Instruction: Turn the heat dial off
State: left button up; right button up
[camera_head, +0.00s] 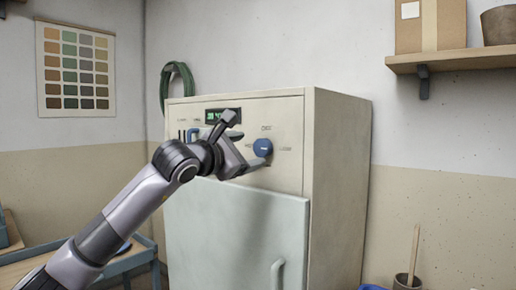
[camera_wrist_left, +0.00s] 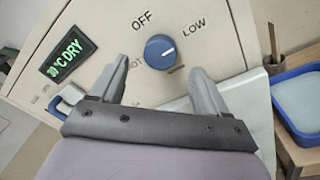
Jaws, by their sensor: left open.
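The heat dial (camera_head: 263,147) is a round blue knob on the kiln-like cabinet's beige upper panel. OFF is printed above it and LOW to its right. In the left wrist view the dial (camera_wrist_left: 158,50) shows a pale mark that appears to point toward LOW. My left gripper (camera_head: 247,140) is open in front of the panel, just left of the dial. In the left wrist view its fingers (camera_wrist_left: 161,68) stand either side of and below the dial, apart from it. The label at left is partly hidden by a finger. My right gripper is not in view.
A green-lit display (camera_wrist_left: 68,58) sits left of the dial. Below the panel is a pale door (camera_head: 240,225) with a handle (camera_head: 277,273). A blue tray (camera_wrist_left: 272,100) lies on a wooden surface at right. A shelf (camera_head: 450,58) hangs on the right wall.

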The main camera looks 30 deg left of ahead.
aim_at(261, 148)
pick_arm(q)
jog(key=shift+w+p, duration=0.75)
jog(key=shift+w, duration=1.9)
jog(key=c, duration=1)
